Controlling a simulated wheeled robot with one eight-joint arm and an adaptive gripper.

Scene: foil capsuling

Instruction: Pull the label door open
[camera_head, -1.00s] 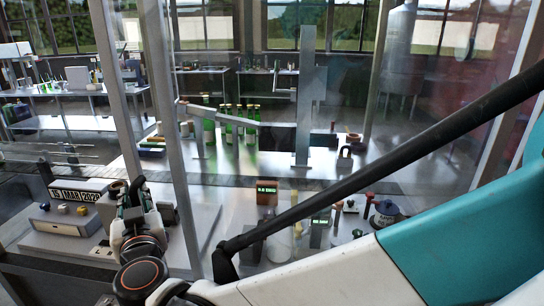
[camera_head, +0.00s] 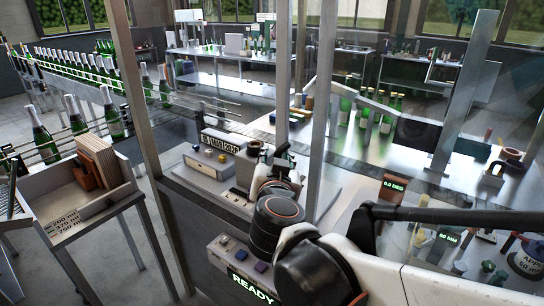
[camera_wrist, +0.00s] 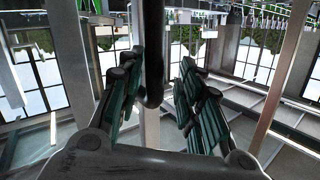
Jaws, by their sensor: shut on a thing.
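My gripper (camera_wrist: 158,64) is shut on a dark, rounded bar, the label door's handle (camera_wrist: 152,30), which runs between its two green-padded fingers in the wrist view. In the head view my gripper (camera_head: 274,170) is beside the metal posts of the glass guard, partly hidden by my own wrist. A slim metal upright (camera_head: 287,70), seemingly the door's edge frame, rises just above it. The clear panes make the door's outline hard to see, so I cannot tell how far it stands open.
Inside the guard is a grey unit with a date plate (camera_head: 220,142). A control box reading READY (camera_head: 250,288) is below my wrist. A thick guard post (camera_head: 136,90) stands to the left. A tray (camera_head: 75,197) and a bottle line (camera_head: 75,75) lie farther left.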

